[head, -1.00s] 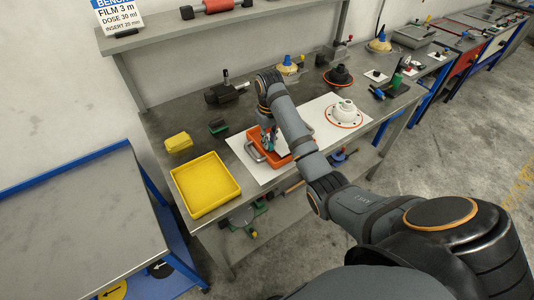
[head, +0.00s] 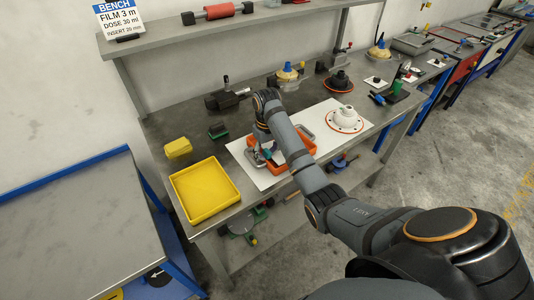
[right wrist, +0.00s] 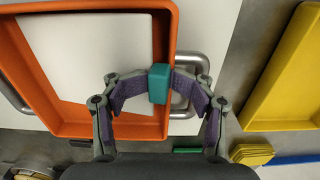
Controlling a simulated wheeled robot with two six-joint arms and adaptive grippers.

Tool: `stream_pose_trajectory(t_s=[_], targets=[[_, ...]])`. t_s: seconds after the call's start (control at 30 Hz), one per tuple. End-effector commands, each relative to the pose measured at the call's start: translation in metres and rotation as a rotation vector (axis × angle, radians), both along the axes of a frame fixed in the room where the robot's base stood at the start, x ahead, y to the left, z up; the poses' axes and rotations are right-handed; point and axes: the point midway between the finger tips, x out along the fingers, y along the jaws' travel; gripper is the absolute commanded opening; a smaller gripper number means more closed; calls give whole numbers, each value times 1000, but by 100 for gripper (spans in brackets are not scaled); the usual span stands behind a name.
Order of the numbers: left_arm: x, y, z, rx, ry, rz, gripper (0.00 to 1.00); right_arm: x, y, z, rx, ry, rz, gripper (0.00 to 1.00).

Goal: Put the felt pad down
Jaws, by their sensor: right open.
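An orange tray (head: 308,147) with metal handles lies on a white sheet (head: 236,146) on the bench; its rim (right wrist: 172,35) also shows in the right wrist view. A teal block (right wrist: 159,84) is at the tray's handle end, overlapping the rim in the right wrist view. I cannot tell for sure if it is the felt pad, or whether it rests on anything. My right gripper (right wrist: 160,92) is open, its purple-lined fingers on either side of the block; contact is unclear. In the head view this gripper (head: 263,157) is at the tray's left end. My left gripper is not in view.
A yellow tray (head: 176,184) stands left of the sheet, with a yellow block (head: 178,147) and a green-and-black block (head: 217,131) behind it. A white flanged part (head: 346,117) stands at right. Clamps and domed parts line the bench's back.

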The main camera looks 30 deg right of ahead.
Motion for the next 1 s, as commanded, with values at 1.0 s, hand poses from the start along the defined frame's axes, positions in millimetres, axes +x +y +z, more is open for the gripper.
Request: stream_pose_trajectory(t_s=[1.0], targets=[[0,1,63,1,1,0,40,0,-1,89,-4,-3,-2,39]])
